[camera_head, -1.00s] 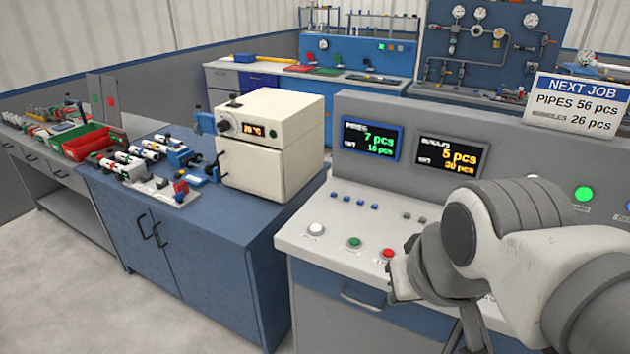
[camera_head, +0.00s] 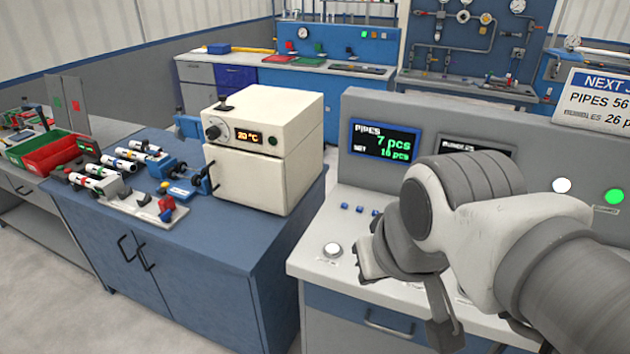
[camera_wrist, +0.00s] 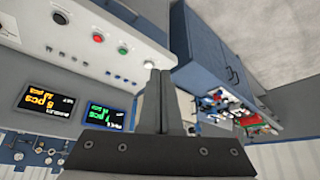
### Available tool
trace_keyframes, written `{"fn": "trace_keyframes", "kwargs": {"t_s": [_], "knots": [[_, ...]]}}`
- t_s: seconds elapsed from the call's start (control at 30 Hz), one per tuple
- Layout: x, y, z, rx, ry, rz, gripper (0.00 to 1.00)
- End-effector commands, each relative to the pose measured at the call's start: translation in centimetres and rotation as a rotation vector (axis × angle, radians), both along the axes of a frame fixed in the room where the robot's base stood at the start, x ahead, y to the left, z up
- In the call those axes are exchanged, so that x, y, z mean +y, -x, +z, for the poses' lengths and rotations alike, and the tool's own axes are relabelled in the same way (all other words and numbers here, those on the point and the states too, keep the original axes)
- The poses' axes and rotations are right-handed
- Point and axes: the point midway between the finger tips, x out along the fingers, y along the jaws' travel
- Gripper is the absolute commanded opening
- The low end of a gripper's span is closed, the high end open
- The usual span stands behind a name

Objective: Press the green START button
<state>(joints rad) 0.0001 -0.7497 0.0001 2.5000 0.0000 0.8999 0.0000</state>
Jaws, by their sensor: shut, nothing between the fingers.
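A green button (camera_wrist: 123,49) is on the light console top in the wrist view, between a red button (camera_wrist: 98,37) and a white button (camera_wrist: 148,64); its label is unreadable. In the head view my arm hides the green and red buttons, and only the white button (camera_head: 332,250) shows. My gripper (camera_wrist: 165,73) is shut and empty. In the wrist view its fingertips lie over the white button's side, right of the green one, apart from it in the picture. In the head view the gripper is largely hidden by my wrist.
The upright console panel carries a pipes display (camera_head: 385,141), a partly hidden second display (camera_head: 478,146), a white lamp (camera_head: 562,185) and a green lamp (camera_head: 613,196). A cream oven (camera_head: 262,150) stands on the blue cabinet to the left, with pipe parts (camera_head: 100,183) beside it.

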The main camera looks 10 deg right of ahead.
Motion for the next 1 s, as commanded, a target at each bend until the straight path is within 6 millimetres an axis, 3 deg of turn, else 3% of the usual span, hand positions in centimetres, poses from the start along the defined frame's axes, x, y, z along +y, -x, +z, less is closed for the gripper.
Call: {"fn": "trace_keyframes", "kwargs": {"t_s": [0.43,0.57,0.67,1.0], "knots": [[0.0,0.0,0.0,-0.001,0.001,0.0,0.0],[-0.8,-1.1,0.1,-0.006,0.032,0.002,0.0],[-2.4,-3.3,0.1,-0.018,0.097,0.013,0.0],[-10.2,-14.2,-2.0,-0.072,0.412,0.202,0.0]]}}
